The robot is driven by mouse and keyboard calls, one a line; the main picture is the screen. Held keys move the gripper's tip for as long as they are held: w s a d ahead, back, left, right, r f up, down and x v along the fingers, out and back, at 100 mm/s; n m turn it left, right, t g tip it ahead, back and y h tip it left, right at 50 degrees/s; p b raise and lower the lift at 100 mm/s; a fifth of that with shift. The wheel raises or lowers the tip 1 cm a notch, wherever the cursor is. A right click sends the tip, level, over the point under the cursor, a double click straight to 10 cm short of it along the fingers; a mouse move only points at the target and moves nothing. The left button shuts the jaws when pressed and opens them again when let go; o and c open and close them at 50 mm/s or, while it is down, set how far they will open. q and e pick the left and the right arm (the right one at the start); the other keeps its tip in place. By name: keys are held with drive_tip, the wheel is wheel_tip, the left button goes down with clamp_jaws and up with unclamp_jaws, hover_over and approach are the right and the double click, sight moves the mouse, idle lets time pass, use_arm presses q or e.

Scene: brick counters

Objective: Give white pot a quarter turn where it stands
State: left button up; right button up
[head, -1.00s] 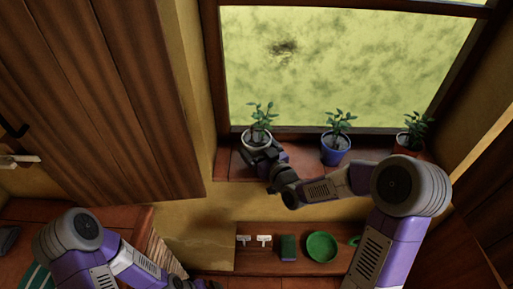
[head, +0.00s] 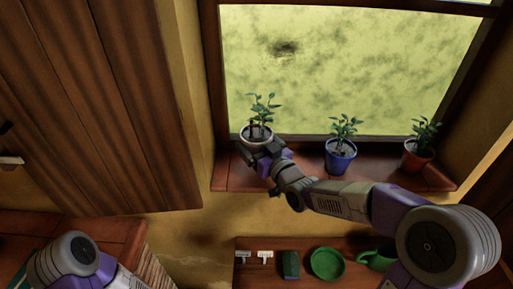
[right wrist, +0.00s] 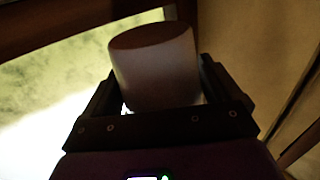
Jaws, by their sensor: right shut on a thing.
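The white pot (head: 257,136) with a leafy green plant is at the left end of the window sill (head: 235,176) in the head view. My right gripper (head: 262,148) is shut on it from the front. In the right wrist view the pot (right wrist: 158,72) sits between the two fingers of the gripper (right wrist: 155,95). A dark round face, seemingly its underside, shows there and no leaves do. The pot looks raised off the sill. The gripper hides its lower part in the head view. My left gripper is out of view; only its arm shows at bottom left.
A blue pot (head: 340,158) and a terracotta pot (head: 417,157) with plants stand on the sill to the right. The window is close behind.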

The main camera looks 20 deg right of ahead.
drive_tip(key=shift+f+b, duration=0.8)
drive_tip(key=shift+b, duration=0.2)
drive_tip(key=shift+r+m+t+h+p, duration=0.15)
drive_tip(key=shift+m+t+h+p, duration=0.2)
drive_tip(key=shift+h+p, duration=0.25)
drive_tip(key=shift+m+h+p, duration=0.75)
drive_tip(key=shift+h+p, duration=0.2)
drive_tip(key=shift+h, duration=0.15)
drive_tip(key=shift+f, duration=0.2)
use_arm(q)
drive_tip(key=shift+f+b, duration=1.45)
use_arm(e)
drive_tip(key=shift+f, duration=1.3)
drive_tip(key=o, duration=1.3)
drive_tip(key=shift+f, duration=0.2)
